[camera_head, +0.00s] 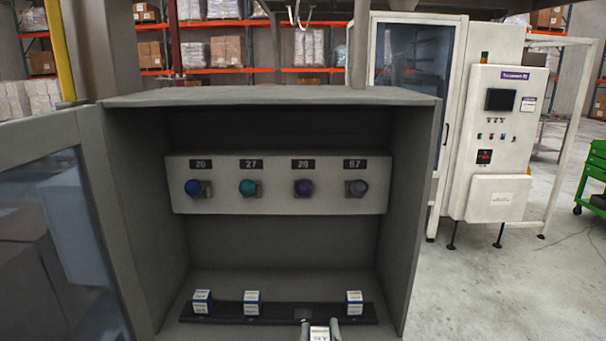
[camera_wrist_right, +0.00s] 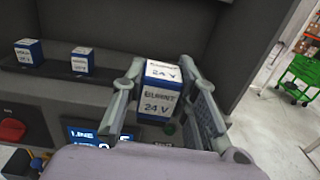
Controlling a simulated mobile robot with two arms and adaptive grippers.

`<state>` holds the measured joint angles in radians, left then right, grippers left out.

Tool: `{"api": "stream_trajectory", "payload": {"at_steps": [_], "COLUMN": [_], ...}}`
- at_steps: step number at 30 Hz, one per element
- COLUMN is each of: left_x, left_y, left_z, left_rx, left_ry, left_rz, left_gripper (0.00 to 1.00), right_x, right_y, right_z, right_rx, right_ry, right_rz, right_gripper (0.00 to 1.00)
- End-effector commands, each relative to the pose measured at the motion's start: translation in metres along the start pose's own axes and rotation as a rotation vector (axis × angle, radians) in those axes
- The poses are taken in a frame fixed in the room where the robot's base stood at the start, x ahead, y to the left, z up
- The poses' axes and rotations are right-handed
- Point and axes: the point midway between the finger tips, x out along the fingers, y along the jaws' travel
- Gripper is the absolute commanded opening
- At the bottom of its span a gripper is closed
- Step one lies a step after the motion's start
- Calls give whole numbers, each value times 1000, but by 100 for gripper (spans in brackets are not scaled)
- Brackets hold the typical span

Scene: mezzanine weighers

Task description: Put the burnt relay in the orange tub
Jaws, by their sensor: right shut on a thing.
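The burnt relay (camera_wrist_right: 160,92), a small white and blue block marked BURNT 24 V, is between the fingers of my right gripper (camera_wrist_right: 158,105) in the right wrist view. That gripper is shut on it. In the head view, the burnt relay (camera_head: 319,334) and the fingertips of my right gripper (camera_head: 320,331) show at the bottom edge, in front of the rail. The orange tub is in neither view. My left gripper is not in view.
An open grey cabinet (camera_head: 270,97) has its door (camera_head: 45,140) swung left. Inside, three other relays (camera_head: 202,302) stand on a dark rail (camera_head: 225,315), with an empty place (camera_head: 303,313) between two of them. Coloured knobs (camera_head: 247,187) are above. A green cart (camera_head: 597,180) stands far right.

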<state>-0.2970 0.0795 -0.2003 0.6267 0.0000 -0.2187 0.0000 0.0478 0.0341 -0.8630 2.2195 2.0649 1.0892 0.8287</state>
Motion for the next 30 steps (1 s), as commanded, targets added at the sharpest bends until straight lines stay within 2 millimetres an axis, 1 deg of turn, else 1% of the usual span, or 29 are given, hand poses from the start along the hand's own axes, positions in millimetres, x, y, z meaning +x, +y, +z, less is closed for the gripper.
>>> {"api": "stream_trajectory", "payload": {"at_steps": [1,5,8,11,14,15,18,21,24,27,30], "left_x": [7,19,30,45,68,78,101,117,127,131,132], "left_y": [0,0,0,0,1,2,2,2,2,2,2], "left_z": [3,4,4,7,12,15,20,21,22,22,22], "left_rx": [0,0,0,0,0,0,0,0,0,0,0], "left_ry": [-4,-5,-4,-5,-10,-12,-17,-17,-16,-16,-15], "left_rz": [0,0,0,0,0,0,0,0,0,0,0], "left_gripper": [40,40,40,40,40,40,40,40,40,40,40], "right_x": [-1,-5,-10,-17,-31,-38,-58,-73,-84,-90,-92], "right_y": [-8,-27,-45,-68,-99,-112,-140,-157,-166,-170,-171], "right_z": [-13,-38,-61,-90,-131,-148,-183,-204,-216,-221,-221], "right_rx": [0,7,11,13,7,4,-6,-14,-18,-18,-19], "right_ry": [4,6,6,6,5,2,-4,-9,-8,-7,-7], "right_rz": [-10,-32,-48,-66,-78,-78,-59,-27,5,27,37], "right_gripper": [0,0,0,0,0,0,0,0,0,0,0]}}
